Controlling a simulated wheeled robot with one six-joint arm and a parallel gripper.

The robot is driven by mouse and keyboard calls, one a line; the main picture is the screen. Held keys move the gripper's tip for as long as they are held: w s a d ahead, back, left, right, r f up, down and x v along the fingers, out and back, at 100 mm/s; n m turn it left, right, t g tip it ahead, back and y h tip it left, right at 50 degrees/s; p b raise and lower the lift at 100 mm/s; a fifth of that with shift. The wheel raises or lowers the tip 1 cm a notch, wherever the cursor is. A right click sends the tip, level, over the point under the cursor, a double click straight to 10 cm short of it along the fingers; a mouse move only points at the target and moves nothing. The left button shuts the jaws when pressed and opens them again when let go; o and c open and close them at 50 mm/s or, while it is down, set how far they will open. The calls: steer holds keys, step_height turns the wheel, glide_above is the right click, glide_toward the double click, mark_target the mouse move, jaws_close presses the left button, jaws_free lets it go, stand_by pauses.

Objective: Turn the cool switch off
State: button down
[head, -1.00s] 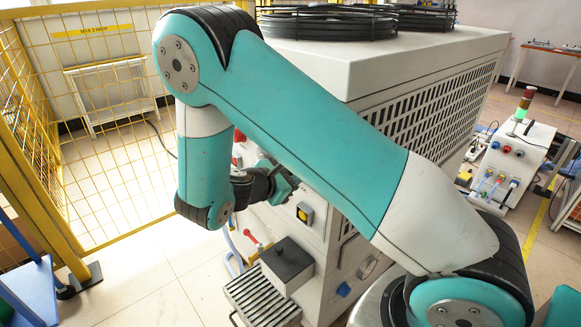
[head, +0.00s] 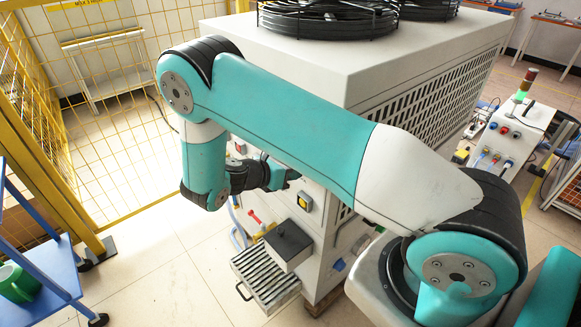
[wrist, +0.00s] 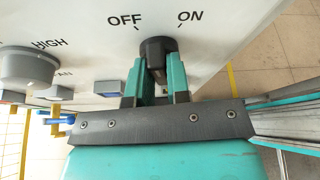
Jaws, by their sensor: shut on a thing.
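The black switch knob (wrist: 157,52) sits on the white panel, below the printed words OFF and ON, in the wrist view. My gripper (wrist: 156,75) is shut on this knob, with one teal finger on each side. The knob's tip lies roughly between the OFF and ON marks; its exact setting is hard to tell. In the head view my gripper (head: 284,178) is at the front face of the large cabinet (head: 335,72), and the knob is hidden there.
In the wrist view, a grey HIGH dial (wrist: 28,68) and a small blue-faced switch (wrist: 107,88) are left of the knob. In the head view, a yellow-framed switch (head: 305,200), a dark box (head: 288,246) and a slatted tray (head: 262,278) are below my gripper. Yellow fencing (head: 110,150) stands left.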

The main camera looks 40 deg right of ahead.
steer(key=shift+d, duration=0.15)
steer(key=c, duration=1.1)
jaws_free()
steer(key=v, duration=1.7)
steer(key=shift+a+b, duration=0.2)
steer(key=shift+b, duration=0.2)
